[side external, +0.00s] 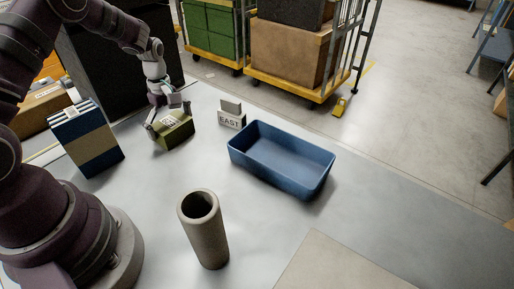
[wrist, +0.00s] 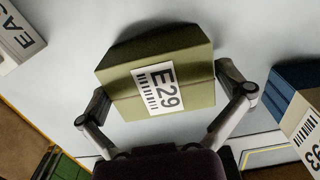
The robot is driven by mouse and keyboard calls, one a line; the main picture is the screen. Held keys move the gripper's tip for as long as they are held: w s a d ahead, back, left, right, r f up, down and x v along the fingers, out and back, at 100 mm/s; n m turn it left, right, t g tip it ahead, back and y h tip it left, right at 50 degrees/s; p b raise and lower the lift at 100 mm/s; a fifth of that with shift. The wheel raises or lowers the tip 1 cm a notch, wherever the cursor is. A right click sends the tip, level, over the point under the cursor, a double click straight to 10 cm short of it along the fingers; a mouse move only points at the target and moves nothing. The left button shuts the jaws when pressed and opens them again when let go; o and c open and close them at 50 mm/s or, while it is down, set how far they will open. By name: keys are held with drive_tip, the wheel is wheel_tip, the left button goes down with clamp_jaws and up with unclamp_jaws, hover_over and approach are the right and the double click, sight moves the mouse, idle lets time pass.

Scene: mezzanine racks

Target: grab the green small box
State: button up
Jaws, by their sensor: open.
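The small green box (side external: 177,132) sits on the grey table in the side external view, between the striped box and the sign. In the wrist view the green box (wrist: 160,78) shows a white label reading E29 with a barcode. My gripper (side external: 170,118) is at the box, with its fingers at opposite sides. In the wrist view my gripper (wrist: 168,98) is open, with one finger beside the box's left side and the other beside its right side. I cannot tell whether either finger touches the box.
A blue bin (side external: 268,172) stands to the right, behind a grey-brown tube (side external: 204,230). A small EAST sign (side external: 231,118) stands between box and bin. A blue and tan striped box (side external: 88,142) is to the left.

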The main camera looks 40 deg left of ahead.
drive_tip(key=shift+c, duration=0.4)
drive_tip(key=c, duration=0.8)
drive_tip(key=shift+o, duration=0.2)
drive_tip(key=shift+r, duration=0.1)
